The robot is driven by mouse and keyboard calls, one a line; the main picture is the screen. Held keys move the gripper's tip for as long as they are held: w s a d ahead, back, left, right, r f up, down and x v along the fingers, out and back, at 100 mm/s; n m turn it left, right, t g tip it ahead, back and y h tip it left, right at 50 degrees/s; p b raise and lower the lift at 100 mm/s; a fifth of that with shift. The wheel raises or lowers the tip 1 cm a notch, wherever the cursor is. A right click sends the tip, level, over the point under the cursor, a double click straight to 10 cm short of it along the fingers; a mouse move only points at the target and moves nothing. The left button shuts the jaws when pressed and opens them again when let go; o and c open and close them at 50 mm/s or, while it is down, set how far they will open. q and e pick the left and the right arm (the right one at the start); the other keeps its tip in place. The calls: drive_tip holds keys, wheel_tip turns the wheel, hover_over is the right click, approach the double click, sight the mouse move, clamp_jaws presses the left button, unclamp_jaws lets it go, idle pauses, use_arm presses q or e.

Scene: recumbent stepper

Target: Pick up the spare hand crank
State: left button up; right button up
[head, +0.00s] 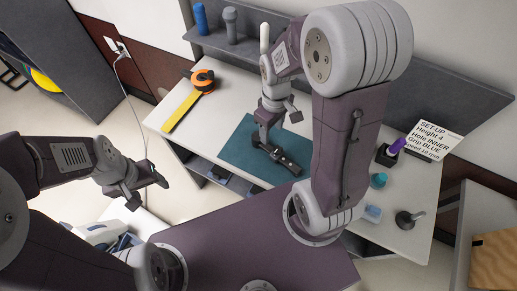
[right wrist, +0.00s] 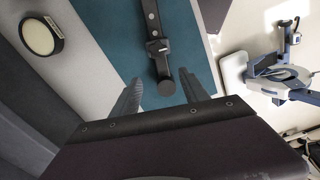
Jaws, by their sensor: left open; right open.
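The spare hand crank, a black bar with a knob-like end, lies on a teal mat (head: 237,152) on the white table. The crank shows in the head view (head: 281,158) and in the right wrist view (right wrist: 153,25). My right gripper (head: 281,122) is open above the mat, at the crank. In the right wrist view its fingers (right wrist: 160,92) stand either side of the crank's round end, apart from it; their height gap is hard to judge. My left gripper (head: 148,188) is open and empty, left of the table and away from the crank.
An orange tape measure (head: 203,79) with yellow tape lies left of the mat. Bottles stand on the grey shelf (head: 350,70) behind. A set-up card (head: 435,141), a purple-handled item (head: 396,147) and small parts occupy the table's right side.

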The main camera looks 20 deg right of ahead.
sight(269, 148)
wheel_tip(269, 148, down, 4)
drive_tip(key=shift+s+d+f, duration=0.15)
drive_tip(key=shift+f, duration=0.05)
drive_tip(key=f, duration=0.4)
drive_tip(key=shift+a+f+b, duration=0.3)
drive_tip(key=shift+a+f, duration=0.05)
drive_tip(key=shift+f, duration=0.05)
drive_tip(key=shift+w+f, duration=0.25)
drive_tip(key=shift+f, duration=0.15)
drive_tip(key=shift+r, duration=0.1)
clamp_jaws()
idle(0.6)
